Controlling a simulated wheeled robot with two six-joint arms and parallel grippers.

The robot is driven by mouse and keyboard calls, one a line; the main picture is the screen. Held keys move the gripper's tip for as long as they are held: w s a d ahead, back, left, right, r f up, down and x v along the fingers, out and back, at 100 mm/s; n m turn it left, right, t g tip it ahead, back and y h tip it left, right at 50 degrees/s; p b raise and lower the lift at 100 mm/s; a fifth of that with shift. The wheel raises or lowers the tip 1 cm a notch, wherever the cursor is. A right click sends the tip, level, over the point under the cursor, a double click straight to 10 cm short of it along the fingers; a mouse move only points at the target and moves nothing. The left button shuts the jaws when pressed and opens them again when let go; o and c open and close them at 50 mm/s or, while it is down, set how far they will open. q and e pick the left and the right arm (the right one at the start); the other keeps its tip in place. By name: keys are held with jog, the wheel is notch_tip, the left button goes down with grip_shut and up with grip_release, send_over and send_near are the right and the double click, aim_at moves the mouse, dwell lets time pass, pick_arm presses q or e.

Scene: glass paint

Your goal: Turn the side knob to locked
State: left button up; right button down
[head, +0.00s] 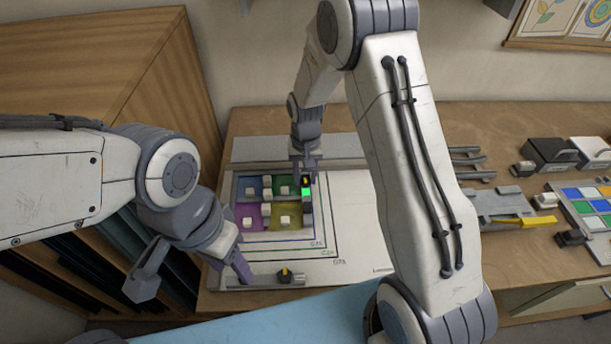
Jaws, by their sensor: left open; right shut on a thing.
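A colour-panelled frame (240,214) with blue, green, purple and yellow fields and small pale knobs lies on a white board. At its right side is a small dark knob with a yellow mark (305,182), which I take as the side knob. A bright green patch (306,191) shows just below it. My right gripper (305,172) reaches down from above and is shut on this knob, partly hiding it. Its exact angle is too small to read. My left gripper (190,272) is open and empty, with its fingers wide apart near the board's front left corner.
Another dark knob with a yellow mark (285,275) sits on the pale front strip, right of my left gripper. A tile rack (567,207), a tool with a yellow part (512,218) and dark boxes (549,154) stand at right. A wooden cabinet (90,70) stands at left.

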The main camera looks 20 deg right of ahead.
aim_at(305, 179)
dwell(0.4)
jog(key=shift+c, duration=2.3)
grip_release()
jog(key=shift+r, duration=0.1)
notch_tip(305, 179, up, 10)
jog(key=b, duration=0.2)
jog(key=shift+r, duration=0.2)
